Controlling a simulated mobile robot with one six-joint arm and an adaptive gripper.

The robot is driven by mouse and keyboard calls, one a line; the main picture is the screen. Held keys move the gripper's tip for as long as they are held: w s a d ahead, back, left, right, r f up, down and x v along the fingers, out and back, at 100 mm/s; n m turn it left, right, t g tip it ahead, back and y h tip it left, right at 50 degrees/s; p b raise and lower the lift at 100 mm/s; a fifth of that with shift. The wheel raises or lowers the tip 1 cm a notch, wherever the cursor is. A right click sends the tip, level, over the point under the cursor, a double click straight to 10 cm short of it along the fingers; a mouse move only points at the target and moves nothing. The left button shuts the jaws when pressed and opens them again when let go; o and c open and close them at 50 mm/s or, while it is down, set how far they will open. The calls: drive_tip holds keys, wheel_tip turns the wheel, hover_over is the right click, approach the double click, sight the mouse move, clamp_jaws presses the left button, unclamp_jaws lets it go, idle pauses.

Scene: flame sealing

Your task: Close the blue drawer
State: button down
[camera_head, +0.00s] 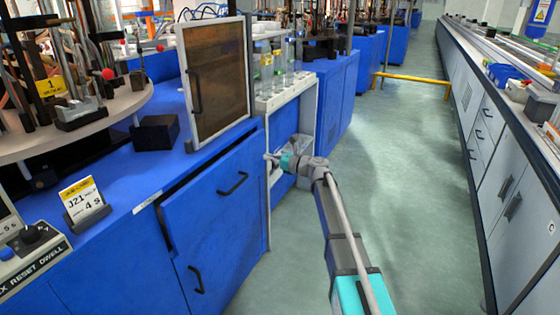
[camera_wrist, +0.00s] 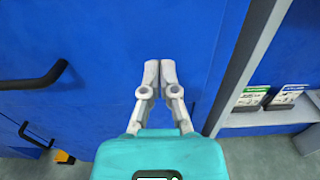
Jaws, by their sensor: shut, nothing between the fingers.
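The blue drawer (camera_head: 215,205) has a black handle (camera_head: 233,184) and stands out from the cabinet, with a dark gap along its top edge under the blue worktop. In the wrist view the blue front (camera_wrist: 90,45) fills the left and middle, with the black handle (camera_wrist: 35,78) at left. My gripper (camera_wrist: 159,65) is shut and empty, its fingertips before the blue front, right of the handle. I cannot tell whether they touch it. In the head view my gripper (camera_head: 270,157) is at the drawer's right end.
A lower black handle (camera_head: 195,280) is below the drawer. A brown-paned panel with a grey frame (camera_head: 217,80) stands on the worktop. A white shelf unit with bottles (camera_head: 285,95) is just right of the drawer. The green aisle floor (camera_head: 400,180) is clear up to a yellow rail (camera_head: 412,79).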

drive_tip(key=shift+x, duration=1.4)
drive_tip(key=shift+d, duration=0.1)
